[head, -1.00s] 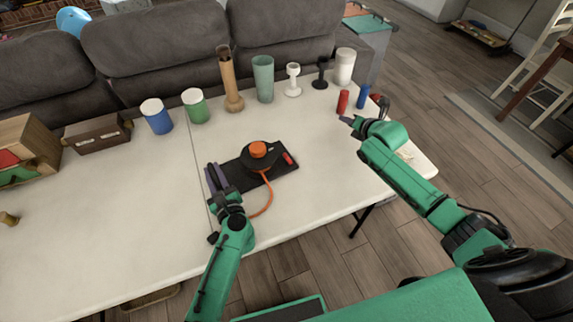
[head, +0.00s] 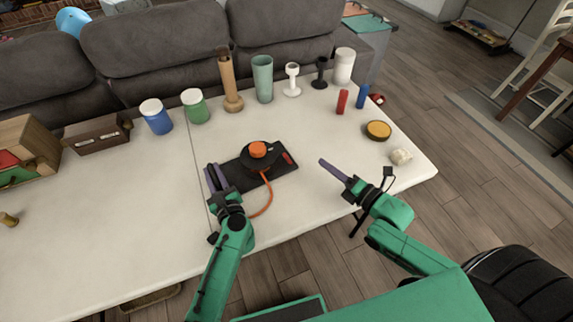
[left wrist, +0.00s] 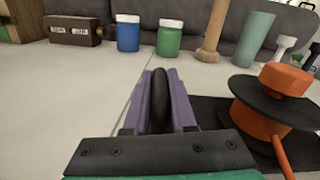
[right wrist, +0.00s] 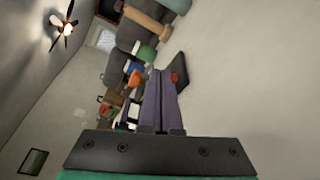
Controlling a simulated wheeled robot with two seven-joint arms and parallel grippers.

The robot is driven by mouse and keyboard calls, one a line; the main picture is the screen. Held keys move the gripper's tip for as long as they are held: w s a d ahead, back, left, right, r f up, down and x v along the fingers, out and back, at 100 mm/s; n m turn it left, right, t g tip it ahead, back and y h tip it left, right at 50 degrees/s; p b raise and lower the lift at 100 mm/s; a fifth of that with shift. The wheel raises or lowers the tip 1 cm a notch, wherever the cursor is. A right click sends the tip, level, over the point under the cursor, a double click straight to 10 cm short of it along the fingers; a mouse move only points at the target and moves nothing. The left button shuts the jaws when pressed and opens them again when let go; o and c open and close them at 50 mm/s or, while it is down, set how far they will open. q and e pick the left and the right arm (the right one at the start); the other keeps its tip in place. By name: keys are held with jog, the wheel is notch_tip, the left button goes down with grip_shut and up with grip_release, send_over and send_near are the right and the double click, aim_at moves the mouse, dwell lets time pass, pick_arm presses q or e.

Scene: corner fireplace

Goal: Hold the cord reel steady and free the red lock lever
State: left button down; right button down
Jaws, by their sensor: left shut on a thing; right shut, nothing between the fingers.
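The cord reel (head: 257,160) has a black flange, an orange top knob (head: 258,149) and an orange cord (head: 266,199). It sits on a dark base plate (head: 273,171). The red lock lever (head: 288,158) is at the plate's right end; in the right wrist view a red piece (right wrist: 173,78) shows beyond the fingers. My left gripper (head: 212,173) is shut on a black upright handle (left wrist: 159,90) at the plate's left. My right gripper (head: 323,162) is shut and empty, right of the plate and apart from the lever.
A red cylinder (head: 342,101), a blue cylinder (head: 362,96), a yellow-topped round tin (head: 378,130) and a pale lump (head: 401,157) stand on the right. Several jars and cups line the back by the sofa (head: 155,50). The white table (head: 120,220) is clear at front left.

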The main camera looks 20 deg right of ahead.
jog(key=g+y, duration=0.1)
send_near(287, 159)
jog(key=shift+s+a+f, duration=0.1)
jog(key=shift+s+a, duration=0.1)
jog(key=shift+s, duration=0.35)
jog(key=shift+s+a, duration=0.2)
jog(key=shift+s, duration=0.4)
jog(key=shift+w, duration=0.1)
jog(key=shift+w+a, duration=0.1)
jog(key=shift+w, duration=0.2)
jog(key=x, duration=0.9)
jog(key=shift+w+a, duration=0.1)
jog(key=shift+a, duration=0.1)
